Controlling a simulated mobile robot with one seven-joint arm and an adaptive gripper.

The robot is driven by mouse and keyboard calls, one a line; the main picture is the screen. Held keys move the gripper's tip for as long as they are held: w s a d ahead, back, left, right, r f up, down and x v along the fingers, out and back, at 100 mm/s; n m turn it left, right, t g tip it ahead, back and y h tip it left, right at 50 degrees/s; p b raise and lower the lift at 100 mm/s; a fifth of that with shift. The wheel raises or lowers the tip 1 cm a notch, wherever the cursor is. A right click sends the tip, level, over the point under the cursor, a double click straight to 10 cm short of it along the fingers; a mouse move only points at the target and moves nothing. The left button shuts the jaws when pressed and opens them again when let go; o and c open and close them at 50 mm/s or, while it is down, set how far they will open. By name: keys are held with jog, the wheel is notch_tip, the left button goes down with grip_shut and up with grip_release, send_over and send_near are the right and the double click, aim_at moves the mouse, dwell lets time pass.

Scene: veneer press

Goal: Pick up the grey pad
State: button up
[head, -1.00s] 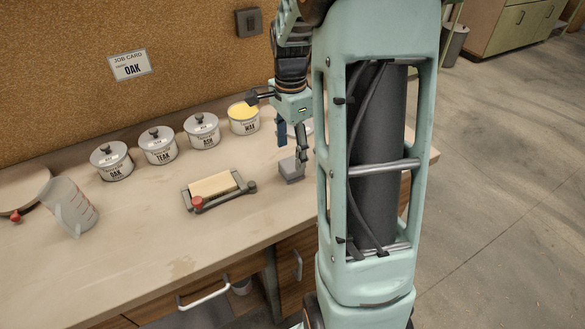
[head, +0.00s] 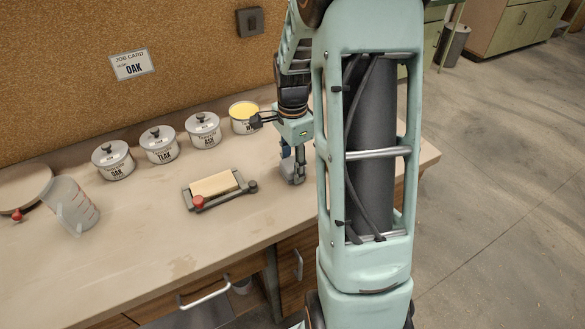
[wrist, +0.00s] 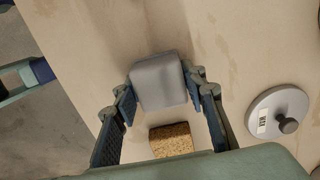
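The grey pad (wrist: 158,82) lies on the bench and shows as a rounded grey block in the wrist view. It also shows in the head view (head: 292,177), partly covered by my fingers. My gripper (wrist: 162,88) is lowered over it, with one finger at the pad's left side and one at its right. The fingers are spread and the tips are close to the pad's sides. I cannot tell whether either tip touches it. In the head view my gripper (head: 291,168) is low at the bench top.
A brown cork block (wrist: 172,140) lies close to the pad. A round lid marked WAX (wrist: 278,112) lies to the right. In the head view stand an open wax tin (head: 244,120), several lidded tins (head: 158,146), a clamp frame with a pale block (head: 216,187) and a jug (head: 72,206).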

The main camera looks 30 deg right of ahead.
aim_at(292, 163)
jog(key=c, duration=0.5)
jog(key=shift+r, duration=0.15)
jog(key=shift+c, duration=0.2)
jog(key=shift+r+p, duration=0.5)
jog(key=shift+r, duration=0.05)
notch_tip(292, 163, up, 2)
jog(key=shift+r+p, duration=0.15)
jog(key=shift+p, duration=0.75)
jog(key=s+a+r+p, duration=0.2)
jog(key=s+r+p, duration=0.1)
jog(key=s, duration=0.3)
jog(key=s+a+r+p, duration=0.1)
jog(key=s+r+p, duration=0.2)
jog(key=s+r, duration=0.3)
jog(key=shift+s+a+r, duration=0.2)
jog(key=shift+s+a, duration=0.2)
jog(key=shift+s, duration=0.35)
jog(key=o, duration=0.5)
jog(key=c, duration=0.4)
